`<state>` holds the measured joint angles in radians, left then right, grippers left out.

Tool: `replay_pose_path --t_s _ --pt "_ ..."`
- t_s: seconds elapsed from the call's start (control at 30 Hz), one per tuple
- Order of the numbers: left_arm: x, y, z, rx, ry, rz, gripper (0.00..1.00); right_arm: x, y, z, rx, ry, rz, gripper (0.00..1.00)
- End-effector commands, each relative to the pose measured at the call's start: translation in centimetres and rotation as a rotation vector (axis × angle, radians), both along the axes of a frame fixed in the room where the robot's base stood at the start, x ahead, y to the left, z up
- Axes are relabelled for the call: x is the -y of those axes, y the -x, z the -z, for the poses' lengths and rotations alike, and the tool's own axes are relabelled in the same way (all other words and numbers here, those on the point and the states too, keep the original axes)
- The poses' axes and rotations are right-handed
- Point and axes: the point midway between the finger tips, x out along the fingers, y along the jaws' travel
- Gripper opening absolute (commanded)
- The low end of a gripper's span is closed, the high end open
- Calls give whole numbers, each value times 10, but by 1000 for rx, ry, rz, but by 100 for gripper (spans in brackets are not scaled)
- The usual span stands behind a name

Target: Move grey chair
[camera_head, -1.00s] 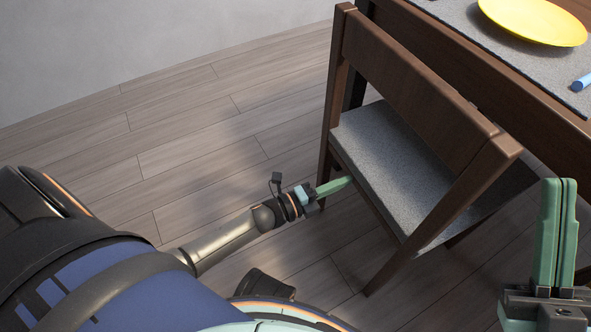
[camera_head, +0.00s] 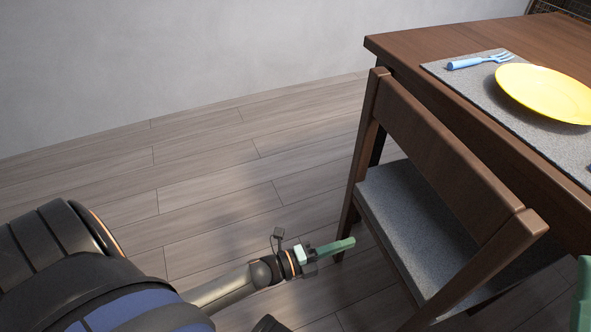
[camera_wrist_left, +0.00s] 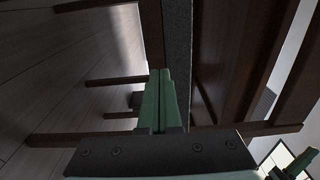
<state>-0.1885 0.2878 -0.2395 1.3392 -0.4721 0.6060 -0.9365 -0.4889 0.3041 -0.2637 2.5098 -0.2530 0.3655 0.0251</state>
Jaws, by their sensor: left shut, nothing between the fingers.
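The chair has a dark brown wooden frame and backrest (camera_head: 440,155) and a grey seat (camera_head: 415,225). It stands against the long side of the table, its seat partly under the tabletop. My left gripper (camera_head: 343,246) is shut and empty, beside the chair's left rear leg, low on the near side. In the left wrist view the shut green fingers (camera_wrist_left: 161,85) point toward the edge of the grey seat (camera_wrist_left: 178,50), with dark chair parts around; contact cannot be told. Part of my right gripper (camera_head: 583,295) shows at the right edge, mostly cut off.
The brown table (camera_head: 480,55) carries a grey placemat (camera_head: 480,84), a yellow plate (camera_head: 545,93) and a blue fork (camera_head: 480,61). Bare wooden floor (camera_head: 200,180) lies open left of the chair, up to a pale wall (camera_head: 180,60).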

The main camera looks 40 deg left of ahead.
Motion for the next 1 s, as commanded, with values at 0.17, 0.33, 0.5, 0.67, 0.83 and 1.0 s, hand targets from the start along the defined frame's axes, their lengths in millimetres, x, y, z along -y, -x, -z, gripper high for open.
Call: replay_pose_path --t_s 0.17,0.33,0.5,0.67,0.83,1.0 --pt "-15 24 -1 -3 -2 -1 0 0 0 -8 0 0 0 0" --pt "-26 40 0 -3 -1 -1 0 0 0 -11 0 -1 -1 0" --pt "-27 43 0 0 0 0 0 0 0 -10 0 -1 -1 0" --pt "-27 42 0 0 0 -1 0 0 0 -10 -2 0 -2 0" --pt "-17 38 -26 10 79 6 0 0 0 -10 -1 -2 -2 0" --pt "11 33 -110 25 341 44 0 1 0 -11 1 -6 -4 0"
